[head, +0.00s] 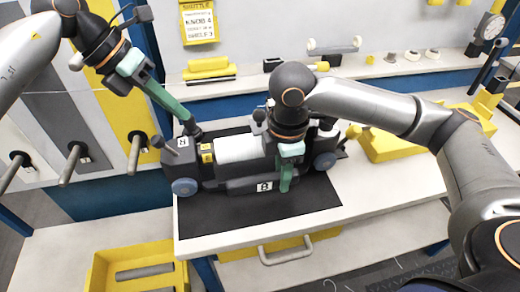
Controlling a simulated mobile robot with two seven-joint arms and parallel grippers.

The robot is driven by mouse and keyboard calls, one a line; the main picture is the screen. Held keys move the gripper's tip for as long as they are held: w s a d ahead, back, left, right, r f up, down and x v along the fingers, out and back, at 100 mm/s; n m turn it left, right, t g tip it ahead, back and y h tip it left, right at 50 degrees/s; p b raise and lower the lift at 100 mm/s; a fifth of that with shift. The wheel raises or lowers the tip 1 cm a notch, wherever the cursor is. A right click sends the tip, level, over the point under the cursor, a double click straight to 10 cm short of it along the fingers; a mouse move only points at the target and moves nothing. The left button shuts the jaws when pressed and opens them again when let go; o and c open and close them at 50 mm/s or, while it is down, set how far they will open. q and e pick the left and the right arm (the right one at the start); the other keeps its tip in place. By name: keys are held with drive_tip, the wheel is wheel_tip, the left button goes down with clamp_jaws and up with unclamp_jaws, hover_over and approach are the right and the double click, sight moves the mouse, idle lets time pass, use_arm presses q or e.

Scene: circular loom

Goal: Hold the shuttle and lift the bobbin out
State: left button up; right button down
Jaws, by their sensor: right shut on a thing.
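The shuttle (225,184) is a dark block with blue-grey wheels at its ends. It lies on a black mat (240,222) on the white bench. The white bobbin (240,149) lies in the shuttle's top, left of the middle. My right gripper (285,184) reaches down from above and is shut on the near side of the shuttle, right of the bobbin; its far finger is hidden. My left gripper (187,119) slants down to the shuttle's left end, its green finger near a dark part there. Its finger gap is not clear, and it is apart from the bobbin.
Metal pegs stick out of the panel (40,165) at the left. A shelf behind holds yellow blocks (208,68) and small parts. A yellow piece (390,145) lies right of the shuttle.

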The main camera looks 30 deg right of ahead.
sight(219, 145)
use_arm(q)
drive_tip(key=shift+o, duration=1.4)
drive_tip(key=shift+s+d+f+m, duration=0.25)
drive_tip(key=shift+f+m, duration=0.1)
drive_tip(key=shift+m, duration=0.35)
drive_tip(key=shift+o, duration=0.8)
drive_tip(key=shift+s+d+f+m+t, duration=0.1)
drive_tip(key=shift+m+t, duration=0.1)
drive_tip(key=shift+m, duration=0.3)
drive_tip(key=shift+s+d+f+m+t, duration=0.1)
drive_tip(key=shift+m+t, duration=0.1)
drive_tip(key=shift+m, duration=0.3)
drive_tip(key=o, duration=0.4)
drive_tip(key=m, duration=0.3)
drive_tip(key=s+d+m+t+y, duration=0.1)
drive_tip(key=shift+f+m, duration=0.25)
drive_tip(key=shift+m, duration=0.05)
drive_tip(key=o, duration=0.3)
drive_tip(key=shift+d+f+m+t, duration=0.1)
drive_tip(key=shift+m+t, duration=0.3)
drive_tip(key=shift+m, duration=0.3)
drive_tip(key=shift+o, duration=1)
drive_tip(key=shift+d+f, duration=0.15)
drive_tip(key=shift+f, duration=0.1)
drive_tip(key=shift+o, duration=0.7)
drive_tip(key=x, duration=1.1)
drive_tip(key=shift+f, duration=0.1)
clamp_jaws()
